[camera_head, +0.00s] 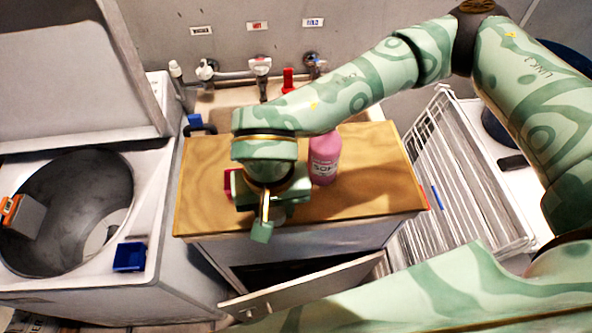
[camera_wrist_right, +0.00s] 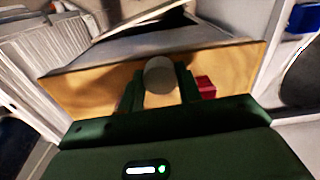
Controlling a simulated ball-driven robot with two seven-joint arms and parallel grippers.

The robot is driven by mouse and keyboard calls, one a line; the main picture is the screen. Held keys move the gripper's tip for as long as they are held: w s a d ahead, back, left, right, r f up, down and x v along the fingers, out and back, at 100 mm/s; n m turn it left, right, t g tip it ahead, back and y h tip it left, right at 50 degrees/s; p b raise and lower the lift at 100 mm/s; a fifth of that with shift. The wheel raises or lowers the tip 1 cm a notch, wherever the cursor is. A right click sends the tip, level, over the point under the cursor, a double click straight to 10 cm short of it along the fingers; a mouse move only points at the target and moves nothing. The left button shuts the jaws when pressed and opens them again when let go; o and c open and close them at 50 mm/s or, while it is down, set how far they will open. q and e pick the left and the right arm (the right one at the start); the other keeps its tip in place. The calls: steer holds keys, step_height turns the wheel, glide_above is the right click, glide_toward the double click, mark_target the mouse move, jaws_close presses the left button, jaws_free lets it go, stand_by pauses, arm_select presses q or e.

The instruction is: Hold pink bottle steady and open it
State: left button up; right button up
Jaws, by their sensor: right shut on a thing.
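The pink bottle (camera_head: 324,158) stands upright on the wooden top (camera_head: 385,160) of the cabinet, label facing out. Its upper end is hidden behind my right arm. My right gripper (camera_head: 266,222) is over the same wooden top, to the left of the bottle and nearer the front edge. In the right wrist view its fingers (camera_wrist_right: 161,90) are shut on a pale grey round thing (camera_wrist_right: 159,74). I cannot tell whether this is a cap or another container. The pink bottle cannot be made out in the wrist view. My left gripper is not in view.
A red thing (camera_wrist_right: 206,88) lies beside the right gripper. The cabinet door (camera_head: 310,286) hangs open in front. An open washer (camera_head: 68,200) with a blue box (camera_head: 130,257) stands left. A white rack (camera_head: 455,170) stands right. Taps (camera_head: 261,66) line the back wall.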

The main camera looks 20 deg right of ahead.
steer(key=m, duration=0.1)
steer(key=a+m, duration=0.1)
steer(key=w+m, duration=0.1)
steer(key=shift+a+r, duration=0.25)
steer(key=shift+w+d+m, duration=0.25)
steer(key=shift+w+m, duration=0.05)
steer(key=shift+m, duration=0.8)
steer(key=w+d+f, duration=0.1)
steer(key=w+f, duration=0.2)
steer(key=w, duration=0.1)
steer(key=w+d+f, duration=0.1)
steer(key=w+f, duration=0.2)
steer(key=w, duration=0.1)
steer(key=w+d+f, duration=0.1)
steer(key=w+f, duration=0.2)
steer(key=w, duration=0.1)
steer(key=shift+w+d+f+b, duration=0.15)
steer(key=shift+w+d+b, duration=0.15)
steer(key=shift+w+d, duration=0.1)
steer(key=shift+w+d+f, duration=0.1)
steer(key=shift+w+f, duration=0.05)
steer(key=shift+f, duration=0.05)
step_height(320, 180, down, 3)
steer(key=shift+w+f, duration=0.15)
